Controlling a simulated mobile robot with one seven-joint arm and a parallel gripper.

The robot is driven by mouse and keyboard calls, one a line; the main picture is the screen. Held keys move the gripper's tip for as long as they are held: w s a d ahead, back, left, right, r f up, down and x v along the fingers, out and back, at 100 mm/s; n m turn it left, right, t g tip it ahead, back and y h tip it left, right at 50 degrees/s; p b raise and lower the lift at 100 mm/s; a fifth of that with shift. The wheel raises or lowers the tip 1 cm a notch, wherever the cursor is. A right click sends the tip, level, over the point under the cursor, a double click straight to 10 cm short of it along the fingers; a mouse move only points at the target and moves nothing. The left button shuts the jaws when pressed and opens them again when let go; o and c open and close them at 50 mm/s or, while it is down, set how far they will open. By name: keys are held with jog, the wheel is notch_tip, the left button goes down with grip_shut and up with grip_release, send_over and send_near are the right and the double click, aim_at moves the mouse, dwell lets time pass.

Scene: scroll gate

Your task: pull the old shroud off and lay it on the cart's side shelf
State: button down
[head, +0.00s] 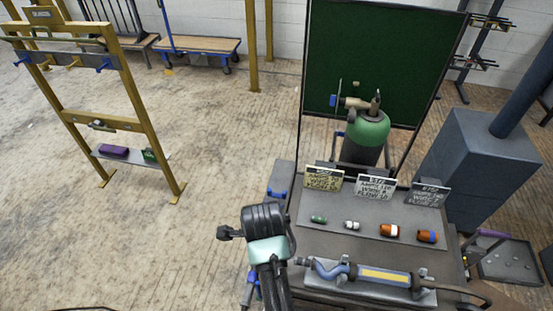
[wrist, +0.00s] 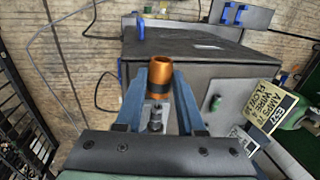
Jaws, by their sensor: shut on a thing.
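In the wrist view my gripper (wrist: 160,100) is shut on a copper-orange shroud (wrist: 160,72), a short tube with a dark open end. A grey metal fitting (wrist: 155,118) shows between the fingers below it; I cannot tell whether the two touch. In the head view the blue-grey torch (head: 370,274) with a yellow stripe lies along the cart's front, its bent neck toward my arm. My wrist is at the cart's left; my fingertips and the held shroud are hidden there. A grey ledge with a blue clip (head: 277,192), possibly the side shelf, is at the cart's left edge.
The cart top (head: 360,225) carries several small parts, including two copper-orange ones (head: 389,231) (head: 427,236), before three label cards (head: 376,188). A green cylinder (head: 368,135) and dark green screen stand behind. A yellow frame (head: 110,110) stands left; the floor between is clear.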

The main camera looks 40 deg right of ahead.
jog(key=shift+w+a, duration=0.85)
jog(key=shift+w, duration=0.15)
dwell(0.4)
